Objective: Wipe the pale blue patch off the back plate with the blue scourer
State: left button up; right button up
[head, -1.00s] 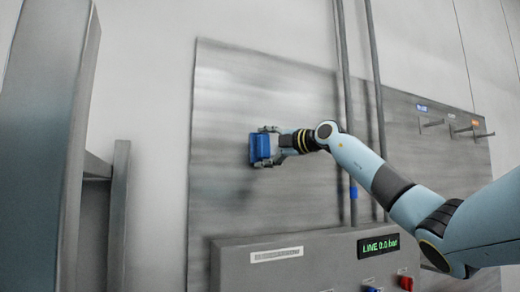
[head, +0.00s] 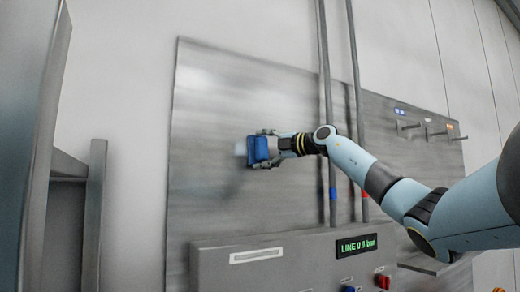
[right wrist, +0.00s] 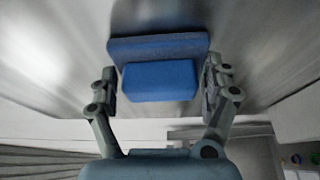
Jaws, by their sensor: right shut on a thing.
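The blue scourer (head: 259,150) is held against or just in front of the grey back plate (head: 215,105); I cannot tell if it touches. My right gripper (head: 272,148) is shut on it from the right. In the right wrist view the scourer (right wrist: 159,62) shows a wide pad and a block-shaped grip between the two fingers (right wrist: 160,85). A small pale blue patch (head: 240,149) shows on the plate just left of the scourer; part of it may be hidden behind the scourer. My left gripper is not in view.
Two vertical pipes (head: 326,110) run up the plate right of the gripper, behind my right arm. Below is a grey panel (head: 215,270) with a green display (head: 356,246) and a red knob (head: 383,281). Hooks (head: 405,127) stick out at the right. The plate's left part is clear.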

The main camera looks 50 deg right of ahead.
jog(key=shift+w+a, duration=0.2)
jog(key=shift+a, duration=0.4)
jog(key=shift+w+a, duration=0.2)
jog(key=shift+a, duration=0.4)
jog(key=shift+w+a, duration=0.25)
jog(key=shift+a, duration=0.6)
jog(key=shift+w+a, duration=0.3)
jog(key=shift+a, duration=0.5)
jog(key=shift+w+a, duration=0.25)
jog(key=shift+a, duration=0.6)
jog(key=shift+s+f, duration=0.1)
jog(key=shift+s, duration=0.15)
jog(key=b, duration=0.6)
send_near(230, 149)
jog(key=a, duration=0.2)
jog(key=shift+w+a, duration=0.15)
